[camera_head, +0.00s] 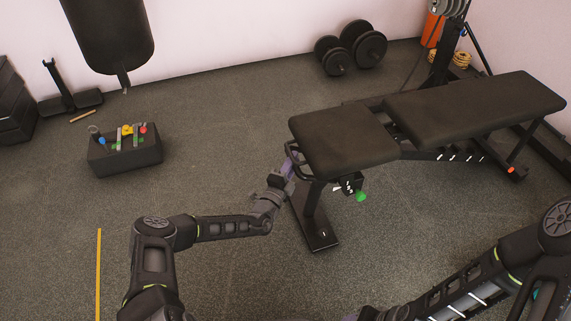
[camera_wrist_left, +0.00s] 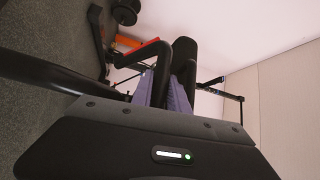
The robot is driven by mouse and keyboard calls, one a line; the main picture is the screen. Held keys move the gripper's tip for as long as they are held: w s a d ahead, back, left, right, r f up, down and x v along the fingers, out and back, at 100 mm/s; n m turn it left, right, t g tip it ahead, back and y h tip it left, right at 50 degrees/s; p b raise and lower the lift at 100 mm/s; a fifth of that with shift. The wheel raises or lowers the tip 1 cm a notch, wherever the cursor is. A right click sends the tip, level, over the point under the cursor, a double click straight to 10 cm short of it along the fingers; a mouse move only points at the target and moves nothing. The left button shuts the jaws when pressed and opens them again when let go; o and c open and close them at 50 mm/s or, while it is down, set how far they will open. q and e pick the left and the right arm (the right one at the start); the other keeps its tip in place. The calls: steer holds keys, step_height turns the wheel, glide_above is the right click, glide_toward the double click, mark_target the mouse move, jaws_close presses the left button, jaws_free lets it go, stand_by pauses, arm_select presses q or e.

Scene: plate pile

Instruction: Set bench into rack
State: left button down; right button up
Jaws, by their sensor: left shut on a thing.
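The black padded bench (camera_head: 345,140) stands on the right side of the head view, its long pad (camera_head: 475,110) reaching toward the far right. My left gripper (camera_head: 291,160) is at the handle on the bench's near left end. In the left wrist view its purple fingers (camera_wrist_left: 173,98) are shut around the black handle bar (camera_wrist_left: 160,75). The rack upright (camera_head: 442,62), dark with weight plates on top, stands behind the bench. The rack is partly cut off and partly hidden by the bench. My right arm enters from the lower right; its gripper is out of view.
A black box of small coloured items (camera_head: 125,155) sits on the floor at left. Dumbbells (camera_head: 350,50) lie by the back wall. A punching bag (camera_head: 110,35) hangs at upper left. A yellow floor line (camera_head: 99,270) is at lower left. The middle floor is clear.

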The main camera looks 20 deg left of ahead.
arm_select(q)
steer(key=shift+d, duration=0.35)
steer(key=c, duration=1.6)
jaws_free()
steer(key=shift+d, duration=0.1)
steer(key=shift+o, duration=0.2)
steer(key=shift+w, duration=0.1)
steer(key=shift+a, duration=0.2)
steer(key=shift+s+a, duration=0.15)
steer(key=shift+s, duration=0.15)
steer(key=s+f+p, duration=0.1)
steer(key=s+p, duration=0.1)
steer(key=s, duration=0.5)
steer(key=shift+a, duration=0.2)
